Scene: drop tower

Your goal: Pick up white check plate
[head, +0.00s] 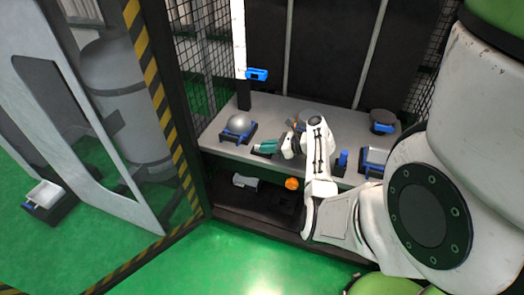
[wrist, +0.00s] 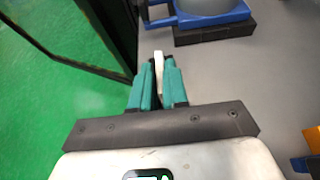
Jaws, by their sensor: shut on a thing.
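My gripper (wrist: 158,85) has teal fingers and is shut on a thin white piece. It looks like the white check plate (wrist: 159,66), seen edge-on between the fingertips, and its lower part is hidden by them. In the head view my gripper (head: 262,147) is low over the grey bench, just right of the silver dome. The held plate is too small there to make out clearly. I cannot tell whether it touches the bench or a holder.
The silver dome (head: 238,124) sits in a blue and black cradle left of my gripper. Blue holders stand on the bench (head: 213,141) at right. A dark shelf below holds an orange round thing (head: 292,184). A mesh cage and striped post (head: 150,75) stand at left.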

